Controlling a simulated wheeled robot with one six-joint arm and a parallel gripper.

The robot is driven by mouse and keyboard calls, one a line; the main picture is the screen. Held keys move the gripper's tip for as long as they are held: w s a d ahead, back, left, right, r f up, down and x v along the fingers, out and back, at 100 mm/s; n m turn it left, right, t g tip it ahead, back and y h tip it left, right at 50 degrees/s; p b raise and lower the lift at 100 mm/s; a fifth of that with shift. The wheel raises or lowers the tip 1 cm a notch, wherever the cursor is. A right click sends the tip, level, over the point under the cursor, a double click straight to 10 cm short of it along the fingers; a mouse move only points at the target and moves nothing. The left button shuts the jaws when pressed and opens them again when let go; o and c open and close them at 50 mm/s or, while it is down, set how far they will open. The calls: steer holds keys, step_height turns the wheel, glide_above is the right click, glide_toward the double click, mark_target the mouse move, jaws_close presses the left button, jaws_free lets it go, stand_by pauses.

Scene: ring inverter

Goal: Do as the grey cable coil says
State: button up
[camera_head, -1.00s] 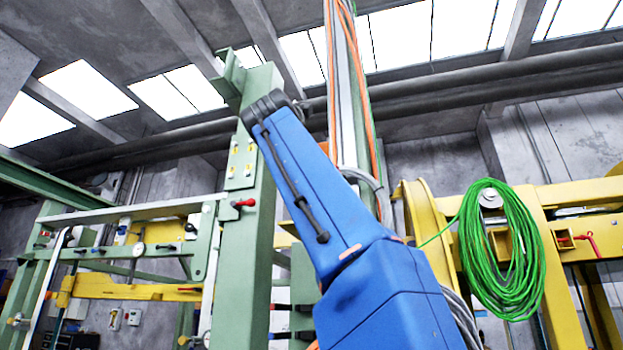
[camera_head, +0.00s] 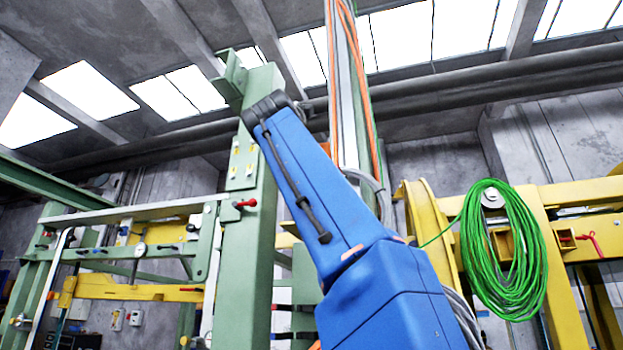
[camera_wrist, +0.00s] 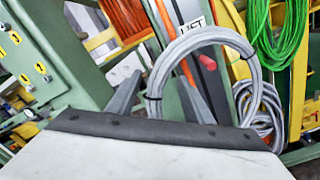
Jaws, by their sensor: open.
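A grey cable coil (camera_wrist: 215,35) arches across the middle of the wrist view as a thick hoop with dark ties. Its upper arc also shows beside the blue arm in the head view (camera_head: 366,179). A white label (camera_wrist: 193,27) stands just above the arc; its dark letters look like LIFT or LIST, partly hidden. My gripper (camera_wrist: 160,76) is open, its two grey fingers pointing at the coil. The coil's left side appears between the fingertips; whether it touches them I cannot tell. The coil's bottom is hidden behind my gripper's body.
A second grey cable bundle (camera_wrist: 262,108) hangs at right. A green cable coil (camera_head: 502,250) hangs on a yellow frame (camera_head: 560,270). Orange cable (camera_wrist: 128,18) is wound behind. A red knob (camera_wrist: 207,62) sits near the coil. A green post (camera_head: 246,220) stands left of my arm.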

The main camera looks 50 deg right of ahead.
steer(key=shift+a, duration=0.15)
steer(key=v, duration=1.7)
steer(key=shift+s, duration=0.15)
stand_by(1.7)
steer(key=shift+r, duration=0.1)
